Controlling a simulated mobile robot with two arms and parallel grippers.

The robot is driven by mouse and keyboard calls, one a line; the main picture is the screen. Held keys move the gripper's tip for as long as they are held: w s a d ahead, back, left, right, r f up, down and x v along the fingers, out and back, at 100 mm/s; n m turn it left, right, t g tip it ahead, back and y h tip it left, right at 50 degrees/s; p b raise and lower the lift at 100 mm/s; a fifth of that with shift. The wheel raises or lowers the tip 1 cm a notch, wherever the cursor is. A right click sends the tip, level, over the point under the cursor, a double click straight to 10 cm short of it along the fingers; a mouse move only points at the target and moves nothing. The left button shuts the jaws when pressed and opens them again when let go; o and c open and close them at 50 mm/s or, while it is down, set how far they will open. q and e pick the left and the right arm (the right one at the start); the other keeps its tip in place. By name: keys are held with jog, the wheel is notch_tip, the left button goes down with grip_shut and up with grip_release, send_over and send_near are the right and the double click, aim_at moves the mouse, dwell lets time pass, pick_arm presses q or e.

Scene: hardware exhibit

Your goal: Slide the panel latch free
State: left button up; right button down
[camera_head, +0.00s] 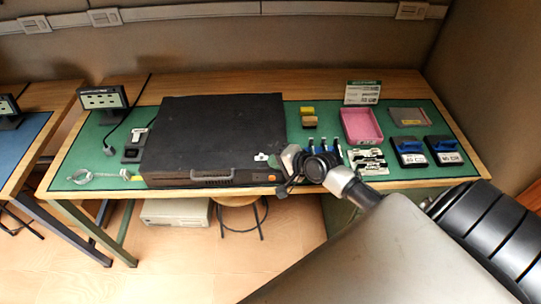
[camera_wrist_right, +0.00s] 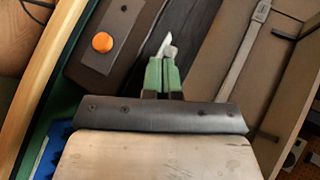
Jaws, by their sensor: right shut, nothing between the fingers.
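A black box-shaped unit (camera_head: 215,125) lies flat on the green mat, with a handle (camera_head: 211,179) on its front face. A small light metal piece, which looks like the latch (camera_head: 262,157), sits at its front right corner. It also shows in the right wrist view as a pale pointed latch piece (camera_wrist_right: 167,45) just beyond my fingertips. My right gripper (camera_head: 284,186) is at that corner. In the right wrist view its green fingers (camera_wrist_right: 161,76) are together and empty; contact with the latch cannot be told. My left gripper is not in view.
An orange knob (camera_wrist_right: 103,42) is on the unit's front face. Right of the unit are a pink tray (camera_head: 361,126), blue-handled tools (camera_head: 411,150) and a grey tray (camera_head: 408,117). A wire-like metal item (camera_head: 97,177) lies on the bare mat at left.

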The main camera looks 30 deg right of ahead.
aim_at(263, 164)
jog(key=shift+w+a, duration=0.35)
jog(key=shift+w, duration=0.5)
jog(key=shift+w+a+r+p, duration=0.1)
jog(key=shift+w+a+p, duration=0.2)
jog(key=shift+a+p, duration=0.2)
jog(key=shift+w+a+r+p, duration=0.1)
jog(key=shift+w+a+p, duration=0.2)
jog(key=shift+a+p, duration=0.15)
jog(key=shift+w+a+f, duration=0.1)
jog(key=shift+a+f, duration=0.05)
jog(key=shift+a, duration=0.05)
